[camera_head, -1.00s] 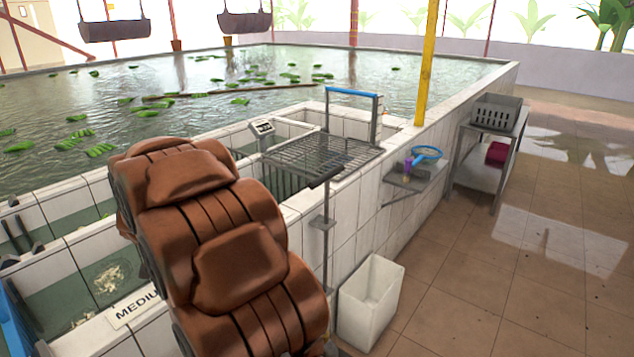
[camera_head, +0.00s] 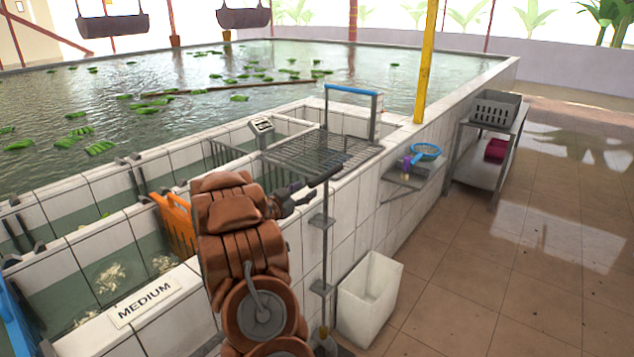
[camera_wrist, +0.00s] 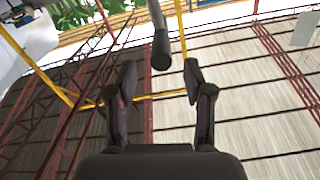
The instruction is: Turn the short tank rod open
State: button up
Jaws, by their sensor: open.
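A thin grey upright rod (camera_head: 325,255) runs down the outside of the white tiled tank wall, through small brackets, to a fitting near the floor. My gripper (camera_head: 298,200) is just left of its upper part in the head view. In the wrist view, my open gripper (camera_wrist: 160,82) has its two dark fingers spread with nothing held. A dark rod (camera_wrist: 160,45) with a blunt round end enters from the top and ends between the fingertip lines, apart from both fingers. I cannot tell its depth. The upper part of the rod near the rack is hard to make out.
A wire rack (camera_head: 320,155) juts out just above my gripper. An orange crate (camera_head: 175,222) is left of my arm. A white bin (camera_head: 370,300) stands right of the rod's foot. A wall shelf (camera_head: 405,180) holds a blue sieve (camera_head: 427,152).

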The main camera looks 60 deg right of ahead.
aim_at(317, 182)
jog(key=shift+p+x, duration=1.2)
jog(key=shift+x, duration=2.4)
jog(key=shift+w, duration=0.1)
grip_shut()
jog(key=shift+f, duration=0.1)
